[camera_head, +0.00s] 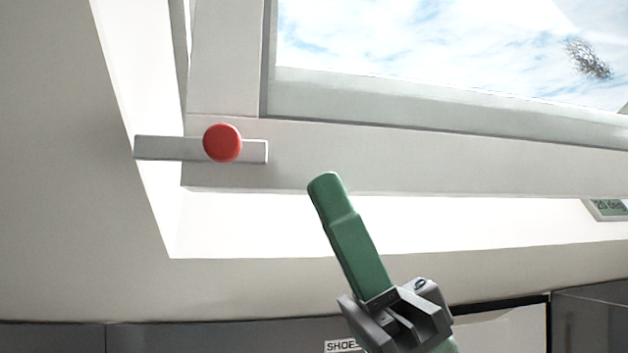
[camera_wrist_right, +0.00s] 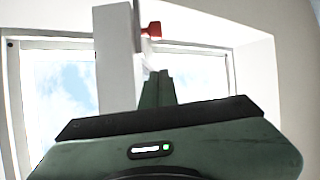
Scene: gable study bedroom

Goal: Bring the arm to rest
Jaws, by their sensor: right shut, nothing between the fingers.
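My right gripper (camera_head: 325,183) reaches up from the bottom of the head view, its green fingers shut together with nothing between them. A clear gap shows between the tip and the knob. In the right wrist view the closed fingers (camera_wrist_right: 157,88) point up, with the red knob (camera_wrist_right: 152,30) above them. My left gripper is in neither view.
The knob sits on a flat grey bar (camera_head: 165,148) at the frame's lower left corner. Sky shows through the glass (camera_head: 420,45). A sloped wall (camera_head: 60,150) is at left. Dark furniture (camera_head: 230,337) with a "SHOES" label (camera_head: 341,346) runs along the bottom.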

